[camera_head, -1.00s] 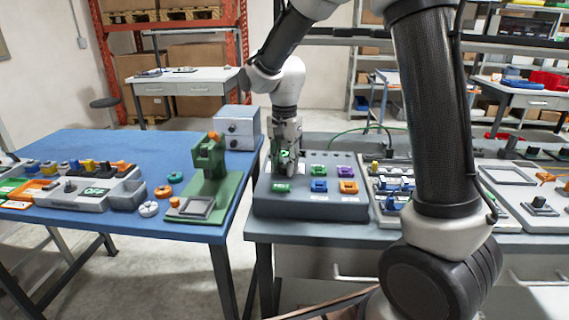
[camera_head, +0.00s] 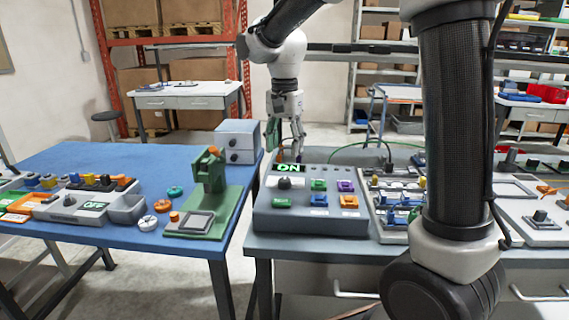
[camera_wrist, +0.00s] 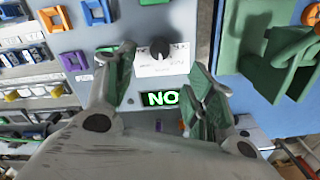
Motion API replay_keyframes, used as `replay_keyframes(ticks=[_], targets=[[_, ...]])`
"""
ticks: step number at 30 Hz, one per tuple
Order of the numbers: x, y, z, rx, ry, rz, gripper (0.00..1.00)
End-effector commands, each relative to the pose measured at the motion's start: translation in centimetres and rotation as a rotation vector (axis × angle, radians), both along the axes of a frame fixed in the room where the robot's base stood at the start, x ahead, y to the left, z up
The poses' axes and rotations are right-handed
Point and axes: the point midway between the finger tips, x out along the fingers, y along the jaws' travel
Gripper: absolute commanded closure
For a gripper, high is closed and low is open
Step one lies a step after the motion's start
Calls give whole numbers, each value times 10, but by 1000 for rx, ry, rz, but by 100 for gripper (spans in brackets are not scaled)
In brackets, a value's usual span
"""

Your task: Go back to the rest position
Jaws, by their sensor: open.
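My gripper (camera_head: 286,148) is raised above the back of a dark grey dispenser panel (camera_head: 262,219) on the right-hand table. In the wrist view my gripper (camera_wrist: 165,85) has its two fingers spread apart with nothing between them. The panel has a dark knob (camera_head: 285,183) on a white label and a lit green "ON" display (camera_head: 290,168). The display also shows between the fingers in the wrist view (camera_wrist: 160,98), turned upside down. Green, blue, purple and orange buttons sit on the panel, such as the orange button (camera_head: 349,201).
A second grey control box (camera_head: 85,207) with an "OFF" display lies there. More panels fill the right table. Open air surrounds my gripper above the panel.

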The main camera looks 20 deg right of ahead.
Motion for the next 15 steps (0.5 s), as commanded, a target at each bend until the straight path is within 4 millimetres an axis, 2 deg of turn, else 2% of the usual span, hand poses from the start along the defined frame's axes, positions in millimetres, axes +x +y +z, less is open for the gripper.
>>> replay_keyframes(ticks=[3, 6, 15], targets=[[0, 0, 14, 1, -1, 0, 46], [0, 0, 19, -1, 1, 0, 46], [0, 0, 20, -1, 1, 2, 46]])
